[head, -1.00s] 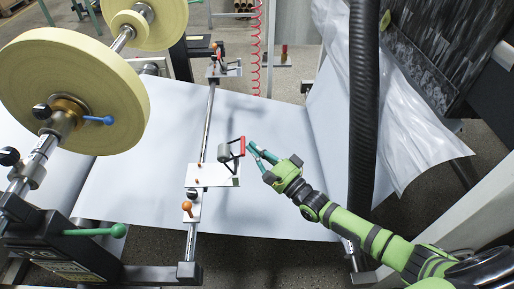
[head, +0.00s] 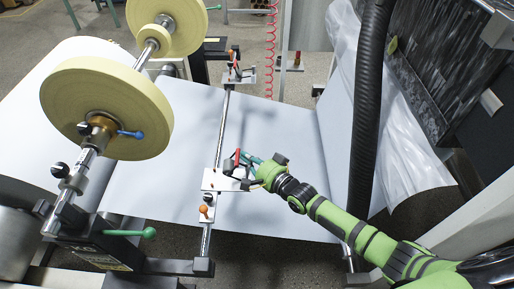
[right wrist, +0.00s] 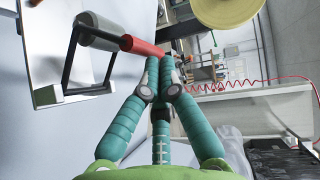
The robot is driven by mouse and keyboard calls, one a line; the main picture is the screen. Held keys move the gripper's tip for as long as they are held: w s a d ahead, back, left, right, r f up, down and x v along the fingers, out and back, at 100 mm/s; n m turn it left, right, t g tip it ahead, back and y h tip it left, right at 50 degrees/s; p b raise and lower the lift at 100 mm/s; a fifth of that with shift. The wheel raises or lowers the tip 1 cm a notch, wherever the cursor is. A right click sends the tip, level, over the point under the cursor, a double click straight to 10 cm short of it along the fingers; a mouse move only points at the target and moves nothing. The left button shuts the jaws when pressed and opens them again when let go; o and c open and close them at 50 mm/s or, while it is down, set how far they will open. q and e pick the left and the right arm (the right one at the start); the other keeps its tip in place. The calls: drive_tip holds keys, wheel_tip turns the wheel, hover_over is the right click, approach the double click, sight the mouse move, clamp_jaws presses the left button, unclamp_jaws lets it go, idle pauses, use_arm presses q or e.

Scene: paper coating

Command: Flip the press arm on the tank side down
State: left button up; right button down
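The near press arm (head: 237,157) has a red handle and a dark frame and is raised above its white plate (head: 214,179) on the metal rail. In the right wrist view its red handle (right wrist: 138,46) and grey roller (right wrist: 97,31) show at the upper left, with the black frame beside them. My right gripper (head: 253,164) is just right of the handle. In the right wrist view its teal fingers (right wrist: 160,64) come together at the tips, shut and at the handle's end, with nothing seen between them. Whether they touch it is unclear. My left gripper is out of view.
A second press arm (head: 236,70) sits at the far end of the rail (head: 222,125). White paper (head: 170,140) spreads below. Large yellow rolls (head: 75,105) stand at the left. A black corrugated hose (head: 367,100) hangs at the right.

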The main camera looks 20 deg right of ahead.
sight(224, 167)
drive_tip(key=a+n+g+h+p, duration=0.1)
drive_tip(key=p, duration=0.1)
drive_tip(key=w+a+n+h+p, duration=0.1)
drive_tip(key=a+p, duration=0.1)
drive_tip(key=a+g+h+p, duration=0.1)
drive_tip(key=a+p, duration=0.1)
drive_tip(key=shift+w+f+n+g, duration=0.15)
drive_tip(key=shift+f+n+g, duration=0.15)
drive_tip(key=shift+n, duration=0.1)
drive_tip(key=shift+a+f, duration=0.25)
drive_tip(key=shift+a, duration=0.1)
drive_tip(key=shift+w+a+f+h, duration=0.15)
drive_tip(key=shift+f+h, duration=0.1)
drive_tip(key=shift+h, duration=0.05)
drive_tip(key=shift+w+a+f+b, duration=0.25)
drive_tip(key=shift+a+f+b, duration=0.15)
drive_tip(key=shift+a+f, duration=0.25)
drive_tip(key=shift+r, duration=0.1)
